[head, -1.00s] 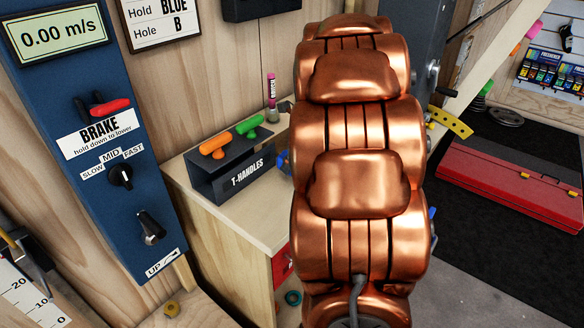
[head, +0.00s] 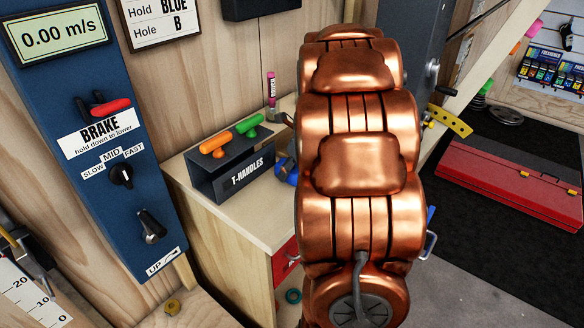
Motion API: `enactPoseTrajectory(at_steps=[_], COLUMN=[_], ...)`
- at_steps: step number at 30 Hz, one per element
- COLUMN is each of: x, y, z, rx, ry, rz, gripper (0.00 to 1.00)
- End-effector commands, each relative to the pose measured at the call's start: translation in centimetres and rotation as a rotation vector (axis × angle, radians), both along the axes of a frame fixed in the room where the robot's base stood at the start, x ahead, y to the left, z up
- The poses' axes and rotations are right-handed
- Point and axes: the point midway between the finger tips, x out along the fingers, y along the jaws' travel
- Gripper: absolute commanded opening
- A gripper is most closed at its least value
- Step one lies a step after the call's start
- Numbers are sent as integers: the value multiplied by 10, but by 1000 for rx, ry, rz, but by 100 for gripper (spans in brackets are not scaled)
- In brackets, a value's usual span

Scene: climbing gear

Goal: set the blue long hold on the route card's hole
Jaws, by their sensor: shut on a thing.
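The route card (head: 160,22) hangs on the plywood wall at the top left and reads "Hold BLUE, Hole B". My copper-coloured arm fills the middle of the head view and hides what lies behind it. My gripper is not visible. A small blue piece (head: 287,171) shows at the arm's left edge, above the bench. I cannot tell whether it is the blue long hold. No hole marked B can be made out.
A T-handles rack (head: 232,172) with orange and green handles stands on the wooden bench (head: 245,222). A blue brake panel (head: 95,140) is on the left. A red toolbox (head: 510,185) lies on the dark mat at right.

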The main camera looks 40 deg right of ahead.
Motion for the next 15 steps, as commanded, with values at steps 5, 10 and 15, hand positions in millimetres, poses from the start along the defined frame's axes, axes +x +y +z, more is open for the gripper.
enactPoseTrajectory(at_steps=[5,10,15], x=[0,0,0], y=[0,0,0], z=[-1,-1,0], rx=[0,1,-1], ry=[0,0,-1], rz=[0,0,0], gripper=[65,65,65])
